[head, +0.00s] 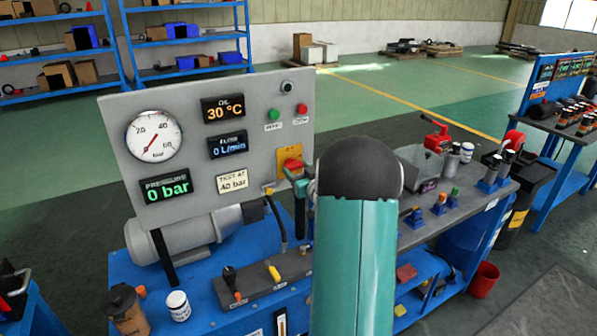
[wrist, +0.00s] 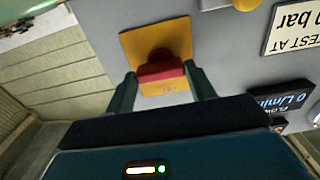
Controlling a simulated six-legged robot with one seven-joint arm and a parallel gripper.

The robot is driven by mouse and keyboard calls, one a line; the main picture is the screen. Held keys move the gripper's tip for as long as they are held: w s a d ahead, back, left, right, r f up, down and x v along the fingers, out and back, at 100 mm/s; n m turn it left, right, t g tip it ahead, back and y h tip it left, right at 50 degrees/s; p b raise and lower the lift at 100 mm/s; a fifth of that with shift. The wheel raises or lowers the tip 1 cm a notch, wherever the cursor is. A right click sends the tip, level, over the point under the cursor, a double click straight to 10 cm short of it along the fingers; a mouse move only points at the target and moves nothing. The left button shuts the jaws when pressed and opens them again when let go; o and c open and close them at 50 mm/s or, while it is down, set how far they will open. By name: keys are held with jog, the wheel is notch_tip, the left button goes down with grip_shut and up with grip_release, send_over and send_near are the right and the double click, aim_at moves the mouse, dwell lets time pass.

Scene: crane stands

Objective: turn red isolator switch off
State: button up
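The red isolator switch (head: 294,170) sits on a yellow plate (head: 288,154) at the right of the grey gauge panel. In the wrist view, which is upside down, its red handle (wrist: 162,72) stands out from the yellow plate (wrist: 136,46) and lies crosswise between my fingers. My gripper (wrist: 160,75) has one finger at each end of the handle, with no clear gap on either side, and looks shut on it.
The panel (head: 190,95) carries a pressure dial (head: 154,136), displays and a green (head: 274,114) and a red button (head: 302,109). Below is a blue bench with a motor (head: 185,238) and levers. A grey worktop with a vice (head: 437,137) lies to the right.

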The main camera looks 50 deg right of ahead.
jog(key=shift+n, duration=0.4)
jog(key=n, duration=1.2)
jog(key=shift+a, duration=0.1)
jog(key=n, duration=0.5)
jog(key=shift+r, duration=0.1)
dwell(0.4)
jog(key=o, duration=1)
